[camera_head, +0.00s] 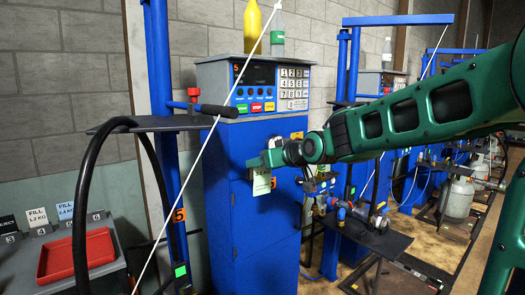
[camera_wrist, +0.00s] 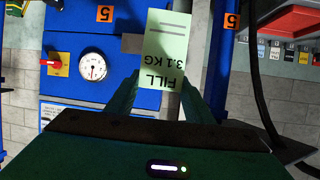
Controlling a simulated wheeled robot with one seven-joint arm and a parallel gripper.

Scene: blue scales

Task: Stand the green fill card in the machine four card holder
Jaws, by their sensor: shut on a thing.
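The green fill card (camera_wrist: 167,48) reads "FILL 3.1 KG" upside down in the wrist view. My gripper (camera_wrist: 163,88) is shut on its lower part in that view. In the head view the card (camera_head: 262,184) hangs below my gripper (camera_head: 264,164), in front of a blue machine cabinet marked 5 (camera_head: 240,200). It is held in the air; the wrist view also shows 5 labels behind it. I cannot pick out a machine four card holder in either view.
A grey bench at left holds a red tray (camera_head: 75,256) and standing cards, including a white one (camera_head: 37,217) and a blue one (camera_head: 65,210). A black hose (camera_head: 82,215) loops nearby. A pressure gauge (camera_wrist: 92,66) and red handle (camera_wrist: 51,63) show in the wrist view.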

